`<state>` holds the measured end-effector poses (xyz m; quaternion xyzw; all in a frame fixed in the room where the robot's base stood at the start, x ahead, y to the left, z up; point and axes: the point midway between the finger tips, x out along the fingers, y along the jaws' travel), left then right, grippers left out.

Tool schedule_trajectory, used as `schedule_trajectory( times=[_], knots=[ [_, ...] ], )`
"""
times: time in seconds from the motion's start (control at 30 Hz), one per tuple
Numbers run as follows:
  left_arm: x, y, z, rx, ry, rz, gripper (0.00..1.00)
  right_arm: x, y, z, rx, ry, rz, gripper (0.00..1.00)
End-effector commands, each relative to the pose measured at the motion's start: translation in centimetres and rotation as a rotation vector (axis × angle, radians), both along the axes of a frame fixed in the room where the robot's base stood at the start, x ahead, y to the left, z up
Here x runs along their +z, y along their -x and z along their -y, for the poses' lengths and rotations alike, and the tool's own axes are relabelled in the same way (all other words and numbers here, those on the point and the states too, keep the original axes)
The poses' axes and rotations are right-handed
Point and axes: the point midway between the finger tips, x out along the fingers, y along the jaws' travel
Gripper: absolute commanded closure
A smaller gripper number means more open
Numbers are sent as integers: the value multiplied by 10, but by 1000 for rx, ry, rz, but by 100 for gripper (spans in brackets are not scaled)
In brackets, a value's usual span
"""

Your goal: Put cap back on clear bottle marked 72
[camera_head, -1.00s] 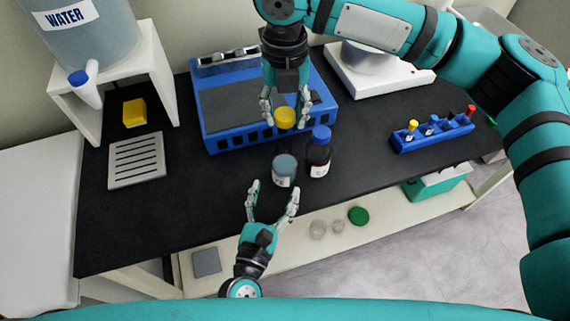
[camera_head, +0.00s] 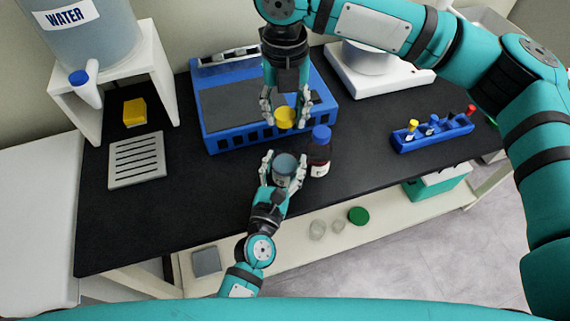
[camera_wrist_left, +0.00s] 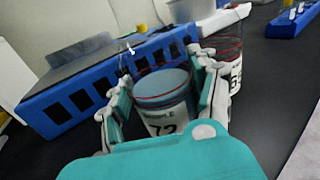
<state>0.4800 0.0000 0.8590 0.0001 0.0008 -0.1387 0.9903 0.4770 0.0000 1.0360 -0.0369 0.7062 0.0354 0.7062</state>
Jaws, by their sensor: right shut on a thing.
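The clear bottle marked 72 (camera_head: 285,168) stands uncapped on the black bench, with grey-blue contents. Its label faces me in the left wrist view (camera_wrist_left: 163,112). My left gripper (camera_head: 283,160) is open, its fingers on both sides of this bottle; I cannot tell whether they touch it. My right gripper (camera_head: 287,115) points down, shut on the yellow cap (camera_head: 285,117), behind and above the bottle.
A blue machine with a grey top (camera_head: 235,103) stands just behind. A blue rack (camera_head: 432,135) with small coloured-cap vials is at the right. A slotted grey plate (camera_head: 137,161) and yellow block (camera_head: 134,112) are left. The bench's left front is clear.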

Motion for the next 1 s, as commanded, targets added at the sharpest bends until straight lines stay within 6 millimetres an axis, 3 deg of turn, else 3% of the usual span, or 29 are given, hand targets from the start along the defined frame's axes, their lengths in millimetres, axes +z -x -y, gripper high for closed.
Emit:
schedule_trajectory(
  times=[0.07,0.43,0.57,0.9,1.0],
  knots=[
    [0,0,0,0,0,0,52,0,0,0,0,0,0,73],
    [0,0,0,0,0,0,100,0,0,0,0,0,0,74],
    [0,0,0,0,0,0,100,-3,0,0,0,0,-1,74],
    [0,0,0,0,0,0,100,-47,1,-1,0,-1,-2,74],
    [0,0,0,0,0,0,100,-50,1,-1,1,-1,1,74]
  ],
)
